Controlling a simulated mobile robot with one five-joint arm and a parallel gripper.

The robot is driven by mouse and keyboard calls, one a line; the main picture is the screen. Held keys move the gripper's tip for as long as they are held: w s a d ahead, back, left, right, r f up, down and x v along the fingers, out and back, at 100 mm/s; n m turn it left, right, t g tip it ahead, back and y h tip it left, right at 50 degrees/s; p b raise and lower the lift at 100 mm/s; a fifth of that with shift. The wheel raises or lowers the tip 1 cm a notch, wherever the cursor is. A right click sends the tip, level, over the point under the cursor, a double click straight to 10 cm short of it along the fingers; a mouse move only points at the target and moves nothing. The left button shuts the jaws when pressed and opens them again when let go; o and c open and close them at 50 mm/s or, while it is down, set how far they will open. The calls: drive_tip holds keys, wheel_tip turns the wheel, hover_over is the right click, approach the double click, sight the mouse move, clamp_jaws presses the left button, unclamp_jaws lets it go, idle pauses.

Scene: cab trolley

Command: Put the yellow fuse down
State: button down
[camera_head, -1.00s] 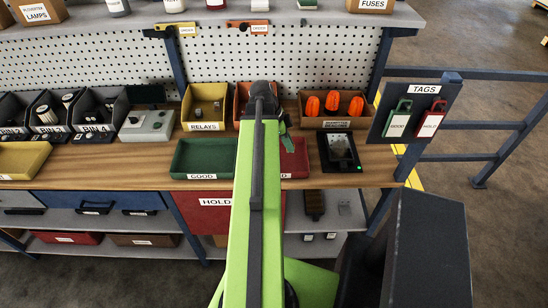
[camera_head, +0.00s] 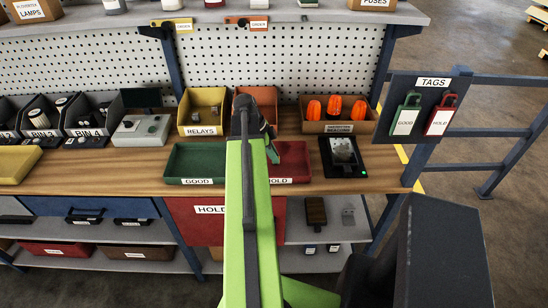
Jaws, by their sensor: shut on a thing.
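My gripper (camera_head: 271,147) is at the far end of my green arm, over the bench near the red HOLD tray (camera_head: 292,165). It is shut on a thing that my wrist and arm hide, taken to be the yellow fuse. No yellow fuse can be made out in this view. The green GOOD tray (camera_head: 197,180) lies just left of my arm and looks empty. My arm covers the left part of the HOLD tray, so its contents are only partly visible.
A dark device with a green light (camera_head: 342,158) stands right of the HOLD tray. Behind are the yellow RELAYS bin (camera_head: 202,130), an orange bin (camera_head: 236,125) and a box of orange beacons (camera_head: 340,128). A tag board (camera_head: 424,85) stands at right. Bare wood shows along the front edge.

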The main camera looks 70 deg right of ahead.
drive_tip(key=shift+f, duration=0.1)
drive_tip(key=c, duration=1.4)
unclamp_jaws()
drive_tip(key=shift+c, duration=0.2)
drive_tip(key=shift+r+p, duration=0.35)
drive_tip(key=shift+r, duration=0.1)
drive_tip(key=p+v, duration=1)
drive_tip(key=v, duration=0.1)
drive_tip(key=shift+w, duration=0.2)
drive_tip(key=shift+r, duration=0.1)
